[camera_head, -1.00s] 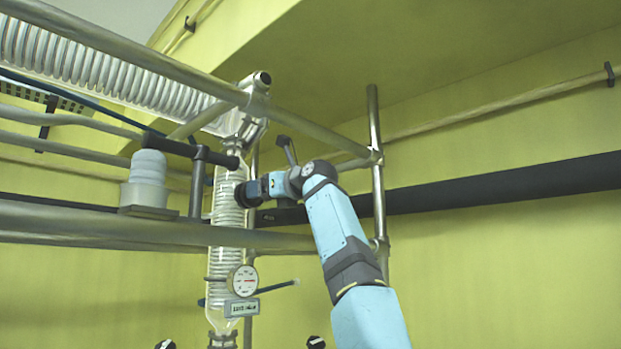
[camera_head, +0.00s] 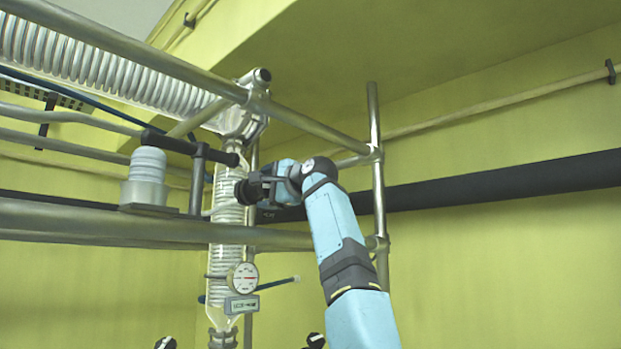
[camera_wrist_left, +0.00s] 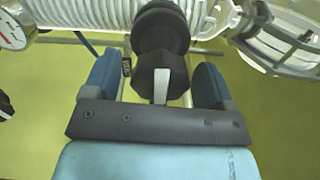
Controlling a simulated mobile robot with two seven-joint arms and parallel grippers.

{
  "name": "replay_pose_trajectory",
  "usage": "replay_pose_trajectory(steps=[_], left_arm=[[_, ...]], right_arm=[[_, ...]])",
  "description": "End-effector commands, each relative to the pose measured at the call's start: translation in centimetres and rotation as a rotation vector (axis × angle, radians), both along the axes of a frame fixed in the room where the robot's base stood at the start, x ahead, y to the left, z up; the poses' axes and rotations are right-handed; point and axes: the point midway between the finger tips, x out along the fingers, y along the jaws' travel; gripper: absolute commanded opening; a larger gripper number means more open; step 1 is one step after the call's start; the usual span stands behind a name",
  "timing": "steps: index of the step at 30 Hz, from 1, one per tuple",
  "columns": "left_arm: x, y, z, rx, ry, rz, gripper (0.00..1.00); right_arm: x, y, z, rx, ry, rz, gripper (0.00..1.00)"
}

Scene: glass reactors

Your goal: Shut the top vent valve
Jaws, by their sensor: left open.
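A dark valve fitting with an angular knob (camera_wrist_left: 160,62) and a pale bar on its near face shows in the left wrist view. It is probably the top vent valve. In the head view its dark body (camera_head: 243,191) sits in front of the upper glass column. My left gripper (camera_wrist_left: 158,70) is open, with one blue finger on each side of the knob. Gaps show between the fingers and the knob. In the head view the gripper (camera_head: 260,188) is at the column, partly hidden by its own wrist. My right gripper is not in view.
The coiled glass column (camera_head: 226,200) stands behind the valve. A round gauge (camera_head: 243,277) hangs below. A metal rail (camera_head: 110,224) crosses beside the gripper, and an upright post (camera_head: 379,200) stands right of my arm. Free room lies farther right.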

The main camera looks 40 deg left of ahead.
Motion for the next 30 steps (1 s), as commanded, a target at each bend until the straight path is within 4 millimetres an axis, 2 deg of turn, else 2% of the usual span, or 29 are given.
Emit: replay_pose_trajectory(steps=[11, 21, 30], left_arm=[[0.0, 0.0, -0.1, -0.039, -0.514, -0.001, 0.78], [-0.1, -0.1, -0.1, -0.073, -0.967, -0.001, 0.78], [-0.5, -6.6, 0.0, -0.075, -0.954, -0.003, 0.78]], right_arm=[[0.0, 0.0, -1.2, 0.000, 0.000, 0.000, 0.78], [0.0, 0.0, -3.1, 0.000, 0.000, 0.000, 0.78], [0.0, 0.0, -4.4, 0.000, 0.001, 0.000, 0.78]])
